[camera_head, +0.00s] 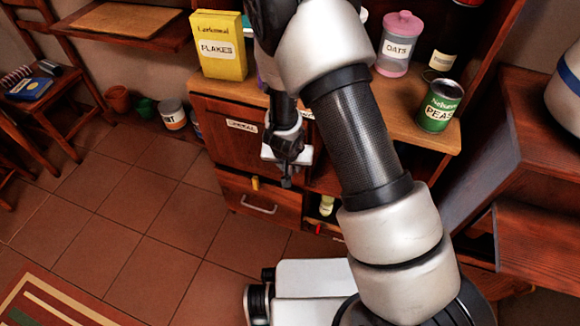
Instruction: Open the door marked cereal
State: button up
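The wooden cabinet door (222,110) stands under the counter, behind and left of my gripper, and looks shut. Its white label (242,126) is small; the word on it looks like "cereal". My gripper (286,181) hangs pointing down in front of the cabinet, near the door's lower right. My arm hides the door's right part, and I cannot see a handle on it. The fingers are small and dark, and I cannot tell whether they are open or shut. I cannot tell whether the gripper touches the cabinet.
Below is a drawer (232,194) with a metal handle (260,208). A yellow flakes box (218,45), an oats jar (397,45) and a peas can (438,107) stand on the counter. A paint can (172,114) stands on the floor.

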grip_shut()
jog(key=shift+s, duration=0.1)
